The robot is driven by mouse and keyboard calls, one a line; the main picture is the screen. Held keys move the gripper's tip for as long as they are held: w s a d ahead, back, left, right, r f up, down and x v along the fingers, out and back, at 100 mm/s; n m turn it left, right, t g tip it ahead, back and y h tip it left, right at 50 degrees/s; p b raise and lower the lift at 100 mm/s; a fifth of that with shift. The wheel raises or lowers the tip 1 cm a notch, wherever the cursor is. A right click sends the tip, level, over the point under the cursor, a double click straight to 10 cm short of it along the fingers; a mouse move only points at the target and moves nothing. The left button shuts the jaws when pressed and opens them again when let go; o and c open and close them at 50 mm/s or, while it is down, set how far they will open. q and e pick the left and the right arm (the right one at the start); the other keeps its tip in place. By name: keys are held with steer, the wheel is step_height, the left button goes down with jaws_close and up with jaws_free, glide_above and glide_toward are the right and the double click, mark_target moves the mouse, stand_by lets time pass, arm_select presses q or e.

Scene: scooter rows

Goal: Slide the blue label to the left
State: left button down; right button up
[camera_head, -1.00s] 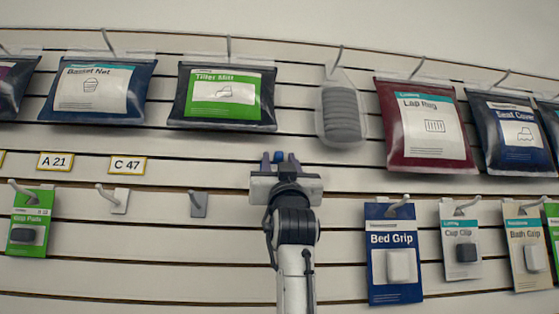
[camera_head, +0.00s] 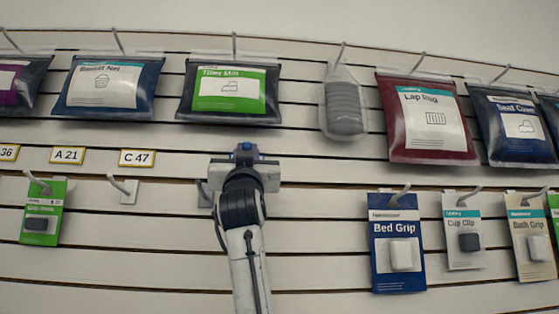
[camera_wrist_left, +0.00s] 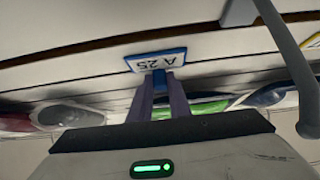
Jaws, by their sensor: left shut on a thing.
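The blue label (camera_wrist_left: 155,61) shows in the left wrist view as a blue-edged tag reading "A 25", upside down there, on the pale slat wall. My left gripper (camera_wrist_left: 158,84) is shut on the label's blue edge with its two narrow fingers. In the head view my left gripper (camera_head: 246,151) is at the tag rail, right of the C 47 tag and below the green Tiller Mitt pouch. Only a little blue shows between its fingers there, and my gripper hides the label's face. My right gripper is not in view.
Yellow-edged tags C 47 (camera_head: 137,158) and A 21 (camera_head: 68,155) sit left on the same rail, with a clear gap before my gripper. An empty hook (camera_head: 122,188) is at lower left. The Bed Grip pack (camera_head: 396,270) hangs at right.

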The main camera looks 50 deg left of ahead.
arm_select(q)
steer(key=shift+s+a, duration=0.1)
steer(key=shift+s, duration=0.05)
steer(key=c, duration=1.6)
jaws_free()
steer(key=shift+c, duration=0.2)
steer(key=b+v, duration=0.4)
steer(key=v, duration=0.6)
